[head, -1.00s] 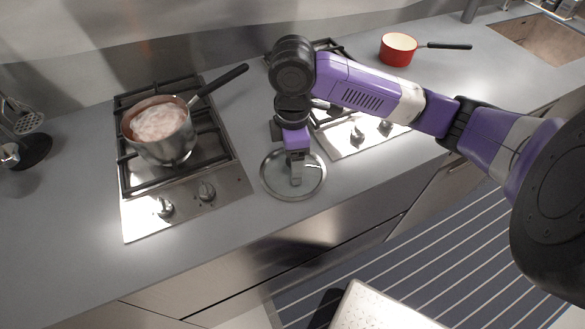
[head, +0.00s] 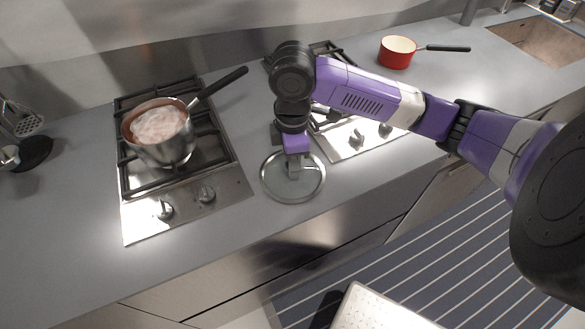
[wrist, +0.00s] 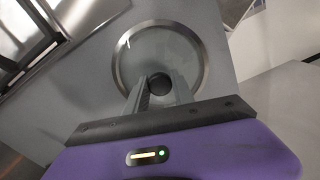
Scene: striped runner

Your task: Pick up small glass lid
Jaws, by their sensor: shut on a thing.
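The small glass lid (head: 307,188) is a round clear disc with a metal rim. In the head view it is at the counter's front edge between the two hobs. In the wrist view the lid (wrist: 198,62) lies just past my fingers, with its dark round knob (wrist: 160,84) between the fingertips. My gripper (head: 294,172) points down over the lid and is shut on its knob; it also shows in the wrist view (wrist: 159,88). I cannot tell whether the lid touches the counter.
A steel pot (head: 163,140) with pale contents stands on the left hob (head: 140,222). A red saucepan (head: 395,58) is at the back right. Utensils (head: 28,125) stand at the far left. The counter (head: 60,240) is clear at the front left.

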